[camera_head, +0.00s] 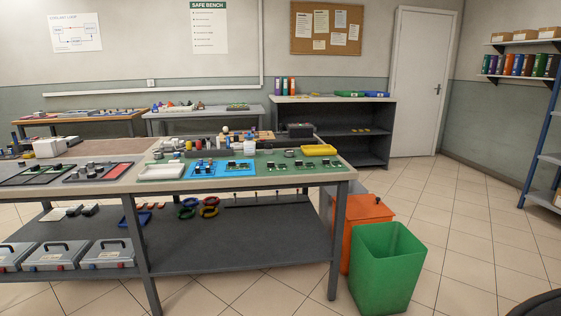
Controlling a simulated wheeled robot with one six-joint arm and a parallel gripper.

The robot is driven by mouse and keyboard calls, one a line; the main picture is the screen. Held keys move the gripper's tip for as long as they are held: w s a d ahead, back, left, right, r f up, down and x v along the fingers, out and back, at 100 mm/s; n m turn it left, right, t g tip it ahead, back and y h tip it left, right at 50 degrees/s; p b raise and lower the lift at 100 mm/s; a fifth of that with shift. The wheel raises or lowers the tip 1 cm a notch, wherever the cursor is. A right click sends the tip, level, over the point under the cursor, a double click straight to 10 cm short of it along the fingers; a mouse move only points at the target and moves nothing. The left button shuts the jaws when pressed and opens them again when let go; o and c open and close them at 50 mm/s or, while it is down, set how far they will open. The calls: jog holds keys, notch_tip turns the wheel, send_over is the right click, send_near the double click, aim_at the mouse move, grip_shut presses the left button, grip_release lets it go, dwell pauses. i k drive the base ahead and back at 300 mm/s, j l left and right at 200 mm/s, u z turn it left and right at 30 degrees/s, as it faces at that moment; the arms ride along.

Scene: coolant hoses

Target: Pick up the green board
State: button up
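Small green boards with dark parts lie on the main workbench (120,188). One green board (239,166) lies on the right part of a blue mat (222,173), and another board (204,167) with dark parts lies on its left part. More green boards (275,165) lie to the right on a green mat (262,174). They are small here, and I cannot tell which one the task names. A flat green item (238,106) lies on the grey table at the back; its kind is unclear. My gripper is not in view.
A yellow tray (319,150), a white tray (162,171) and several bottles crowd the bench top. Grey cases (108,254) stand on the lower shelf. A green bin (384,270) and an orange bin (364,215) stand at the bench's right end.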

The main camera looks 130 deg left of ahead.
aim_at(325, 163)
jog(key=u, duration=3.85)
